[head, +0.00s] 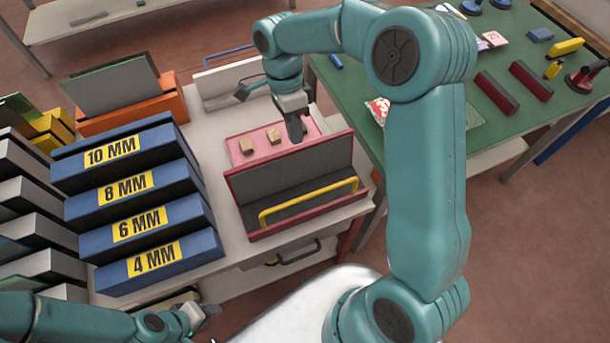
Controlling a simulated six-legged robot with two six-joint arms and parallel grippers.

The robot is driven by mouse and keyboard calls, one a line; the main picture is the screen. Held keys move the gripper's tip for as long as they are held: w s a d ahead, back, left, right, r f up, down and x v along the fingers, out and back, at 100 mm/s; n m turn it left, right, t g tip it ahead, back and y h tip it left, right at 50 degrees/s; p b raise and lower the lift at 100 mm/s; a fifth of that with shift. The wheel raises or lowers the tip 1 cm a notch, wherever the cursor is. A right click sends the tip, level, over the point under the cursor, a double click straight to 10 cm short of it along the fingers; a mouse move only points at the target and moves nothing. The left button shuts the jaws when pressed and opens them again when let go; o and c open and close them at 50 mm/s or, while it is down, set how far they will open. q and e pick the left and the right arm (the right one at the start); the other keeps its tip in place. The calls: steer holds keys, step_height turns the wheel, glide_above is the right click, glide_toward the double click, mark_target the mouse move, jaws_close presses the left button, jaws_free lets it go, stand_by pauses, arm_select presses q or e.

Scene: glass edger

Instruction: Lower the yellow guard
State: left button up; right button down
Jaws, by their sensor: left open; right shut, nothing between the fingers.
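The yellow guard (308,199) is a thin yellow bar with bent ends. It runs along the front of a dark red, grey-lined trough (290,172) on the bench. I cannot tell how far it is raised. My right gripper (297,134) is shut and empty, pointing down over the pink mat behind the trough's back wall, apart from the guard. My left gripper (207,314) is open and empty, low at the bottom left, in front of the bench and well away from the guard.
The pink mat (240,150) holds two small tan blocks (260,140). Blue racks (150,253) labelled 4 to 10 MM stand left of the trough. An orange holder (130,110) is behind them. A green table (510,60) with several tools stands at right.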

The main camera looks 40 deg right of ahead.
steer(key=s+a+f+p, duration=0.1)
steer(key=s+f+p, duration=0.1)
steer(key=s+f, duration=0.5)
step_height(320, 180, down, 3)
steer(key=shift+a+f, duration=0.1)
steer(key=shift+a, duration=0.25)
